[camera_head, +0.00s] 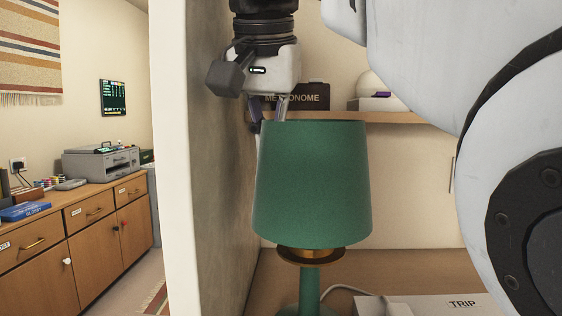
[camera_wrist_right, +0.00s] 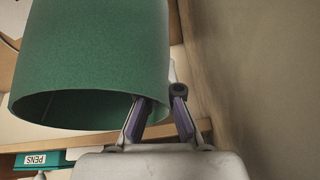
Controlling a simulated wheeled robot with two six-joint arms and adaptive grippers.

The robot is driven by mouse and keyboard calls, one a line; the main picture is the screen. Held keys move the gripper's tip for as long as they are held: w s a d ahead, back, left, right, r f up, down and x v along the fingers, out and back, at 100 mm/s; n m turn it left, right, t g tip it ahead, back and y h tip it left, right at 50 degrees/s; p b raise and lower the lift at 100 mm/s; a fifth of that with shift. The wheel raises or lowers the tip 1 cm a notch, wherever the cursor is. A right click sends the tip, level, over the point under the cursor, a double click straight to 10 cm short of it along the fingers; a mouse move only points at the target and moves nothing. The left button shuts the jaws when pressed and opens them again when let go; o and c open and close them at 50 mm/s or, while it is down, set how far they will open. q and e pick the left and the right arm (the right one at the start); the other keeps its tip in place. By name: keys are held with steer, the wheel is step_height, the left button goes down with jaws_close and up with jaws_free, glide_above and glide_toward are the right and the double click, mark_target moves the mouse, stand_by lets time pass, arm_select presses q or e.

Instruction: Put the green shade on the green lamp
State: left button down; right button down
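The green shade (camera_head: 312,185) is upright, wide end down, over the green lamp (camera_head: 309,288). The lamp's brass collar (camera_head: 310,254) shows just below the shade's lower rim; whether the shade rests on its holder is hidden. My right gripper (camera_head: 269,108) hangs at the shade's upper left edge. In the right wrist view, its fingers (camera_wrist_right: 162,112) are spread on either side of the rim of the shade (camera_wrist_right: 85,65), one on the inner side, one outside, with a visible gap. My left gripper is not in view.
A wall panel (camera_head: 210,160) stands close left of the shade. Behind is a shelf (camera_head: 400,117) with a metronome box (camera_head: 305,97). A white TRIP box (camera_head: 440,305) and a cable lie right of the lamp. My arm fills the right side.

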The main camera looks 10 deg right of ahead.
steer(key=shift+s+a+f+b, duration=0.1)
steer(key=shift+s+f+b, duration=0.05)
steer(key=shift+f+b, duration=0.45)
steer(key=shift+s+f+b, duration=0.1)
steer(key=shift+f+b, duration=0.4)
steer(key=shift+b, duration=0.15)
steer(key=c, duration=1.2)
jaws_free()
steer(key=shift+c, duration=0.2)
steer(key=shift+r, duration=0.1)
step_height(320, 180, up, 7)
steer(key=p, duration=0.7)
